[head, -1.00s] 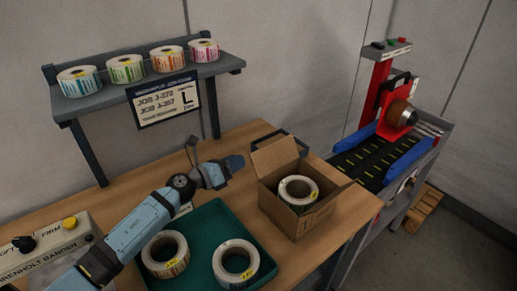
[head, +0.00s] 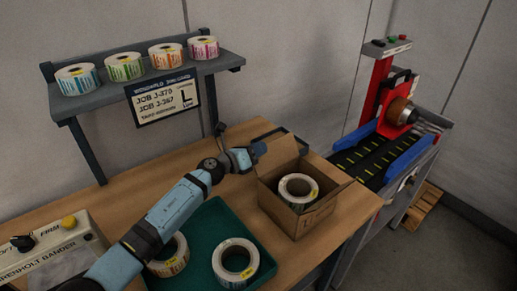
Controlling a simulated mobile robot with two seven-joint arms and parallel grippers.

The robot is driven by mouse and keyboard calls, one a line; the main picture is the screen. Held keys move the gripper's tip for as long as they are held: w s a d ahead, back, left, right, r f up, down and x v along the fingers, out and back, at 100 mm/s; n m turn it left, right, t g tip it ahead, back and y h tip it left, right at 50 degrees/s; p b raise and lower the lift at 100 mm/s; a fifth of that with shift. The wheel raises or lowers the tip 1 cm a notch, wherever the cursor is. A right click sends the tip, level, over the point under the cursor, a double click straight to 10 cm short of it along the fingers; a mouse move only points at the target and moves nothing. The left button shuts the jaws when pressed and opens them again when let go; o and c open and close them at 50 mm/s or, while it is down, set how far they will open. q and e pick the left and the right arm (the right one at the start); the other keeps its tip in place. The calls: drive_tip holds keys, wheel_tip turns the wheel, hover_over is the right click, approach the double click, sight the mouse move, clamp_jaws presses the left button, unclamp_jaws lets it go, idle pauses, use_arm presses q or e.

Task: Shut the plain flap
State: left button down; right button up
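An open cardboard box (head: 290,217) stands near the table's right edge with a white label roll (head: 298,187) inside. A plain brown flap (head: 279,157) stands raised at the box's far left side. My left gripper (head: 258,150) is just outside this flap, at its upper left edge. I cannot tell whether they touch, or whether its fingers are open or shut. I see nothing held in it. The box front carries a dark marking, too small to read. My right gripper is not in view.
A green tray (head: 207,222) with two label rolls lies left of the box, partly under my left arm. A shelf (head: 150,85) with several rolls and a job sign stands behind. A bander (head: 45,250) is at left, a conveyor (head: 365,160) at right.

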sight(268, 154)
use_arm(q)
drive_tip(key=shift+s, duration=0.1)
idle(0.3)
drive_tip(key=m, duration=0.1)
drive_tip(key=s+d+m, duration=0.1)
drive_tip(key=s+r+m+b, duration=0.1)
drive_tip(key=m, duration=0.1)
drive_tip(key=shift+d, duration=0.25)
drive_tip(key=shift+s+d+r+m, duration=0.1)
drive_tip(key=shift+s+d+m, duration=0.3)
drive_tip(key=shift+m, duration=0.35)
drive_tip(key=shift+s+d+m, duration=0.15)
drive_tip(key=shift+s+m, duration=0.35)
drive_tip(key=shift+m, duration=0.25)
drive_tip(key=c, duration=1.3)
unclamp_jaws()
drive_tip(key=v, duration=1.3)
drive_tip(key=shift+s+a, duration=0.25)
drive_tip(key=shift+a, duration=0.1)
